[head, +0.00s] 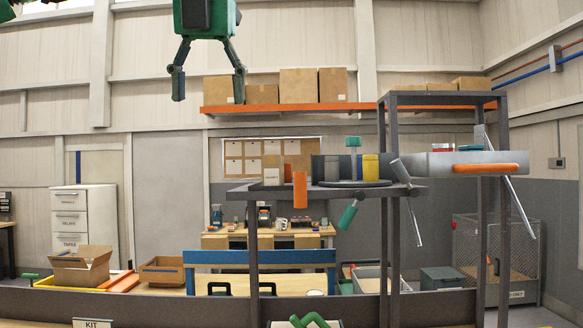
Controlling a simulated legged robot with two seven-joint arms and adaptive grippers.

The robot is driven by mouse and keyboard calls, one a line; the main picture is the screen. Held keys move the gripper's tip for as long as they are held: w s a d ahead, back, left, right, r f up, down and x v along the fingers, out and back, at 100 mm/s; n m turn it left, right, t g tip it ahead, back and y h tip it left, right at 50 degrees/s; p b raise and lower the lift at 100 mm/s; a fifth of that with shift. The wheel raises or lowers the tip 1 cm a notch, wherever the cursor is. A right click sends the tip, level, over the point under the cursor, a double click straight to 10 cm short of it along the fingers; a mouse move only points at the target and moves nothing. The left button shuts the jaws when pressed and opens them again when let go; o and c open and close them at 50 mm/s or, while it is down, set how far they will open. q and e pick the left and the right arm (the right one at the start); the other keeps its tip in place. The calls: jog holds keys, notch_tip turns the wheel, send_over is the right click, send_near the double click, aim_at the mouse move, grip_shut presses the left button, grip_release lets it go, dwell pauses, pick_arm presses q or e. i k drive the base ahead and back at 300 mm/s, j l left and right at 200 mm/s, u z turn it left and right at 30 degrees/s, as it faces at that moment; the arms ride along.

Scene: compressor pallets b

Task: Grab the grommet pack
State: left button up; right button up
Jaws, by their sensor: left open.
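My left gripper (208,97) hangs at the top, left of centre, fingers pointing down. It is open, with nothing between its dark fingertips. A small pale pack (271,178) with a label stands at the left end of the dark raised shelf (240,194); its print is too small to read, so I cannot tell for sure that it is the grommet pack. The gripper appears above and to the left of it in the picture, clearly apart.
A grey tray (450,162) with an orange front handle is at right. Dark posts hold up the shelf. The space between gripper and shelf looks clear.

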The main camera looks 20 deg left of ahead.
aim_at(271, 165)
jog(key=i, duration=1.15)
